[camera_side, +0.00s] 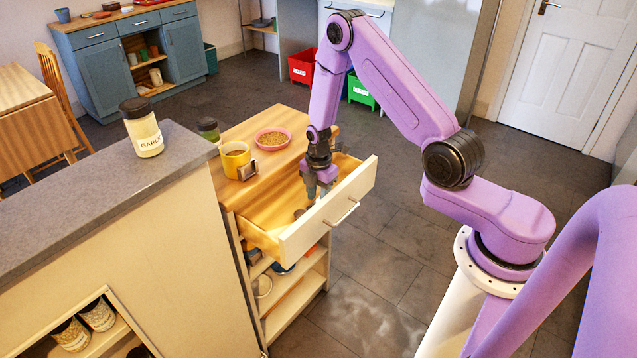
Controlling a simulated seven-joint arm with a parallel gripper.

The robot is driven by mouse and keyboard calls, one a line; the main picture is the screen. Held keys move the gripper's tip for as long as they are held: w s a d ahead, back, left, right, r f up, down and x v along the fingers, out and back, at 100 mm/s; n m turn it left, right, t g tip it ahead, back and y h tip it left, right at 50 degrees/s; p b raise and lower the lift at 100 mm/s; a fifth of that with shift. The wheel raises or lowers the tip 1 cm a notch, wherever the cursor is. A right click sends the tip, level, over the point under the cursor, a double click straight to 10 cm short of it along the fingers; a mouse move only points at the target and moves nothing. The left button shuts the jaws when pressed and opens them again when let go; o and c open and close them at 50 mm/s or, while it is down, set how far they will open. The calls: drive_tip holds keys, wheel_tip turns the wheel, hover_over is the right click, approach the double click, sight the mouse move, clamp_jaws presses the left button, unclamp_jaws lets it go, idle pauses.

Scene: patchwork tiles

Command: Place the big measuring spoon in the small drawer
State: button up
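The small drawer (328,213) is pulled open from the wooden-topped cabinet, with its pale front and handle facing right. My gripper (317,194) points down over the open drawer, its fingertips at or just inside the drawer space. Its fingers are small and dark here, so I cannot tell whether they are open or shut. A small grey rounded thing (299,213) shows in the drawer just below the fingers. It may be the bowl of the big measuring spoon, but it is too small to be sure. I cannot tell whether it touches the fingers.
A grey counter (90,185) with a garlic jar (142,130) is at left. Open shelves lie below the drawer.

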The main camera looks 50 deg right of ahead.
sight(318, 199)
wheel_tip(318, 199, up, 11)
drive_tip(key=s+a+r+m, duration=0.1)
drive_tip(key=s+a+r, duration=0.2)
drive_tip(key=a+r, duration=0.35)
drive_tip(key=s+a+r+m, duration=0.1)
drive_tip(key=s+a+r, duration=0.25)
drive_tip(key=s, duration=0.45)
drive_tip(key=s+a+r+m, duration=0.2)
drive_tip(key=s+a+r, duration=0.15)
drive_tip(key=s, duration=0.35)
drive_tip(key=s+d+r+m, duration=0.1)
drive_tip(key=s+r, duration=0.1)
drive_tip(key=s, duration=1)
drive_tip(key=shift+d, duration=0.15)
drive_tip(key=shift+c, duration=0.3)
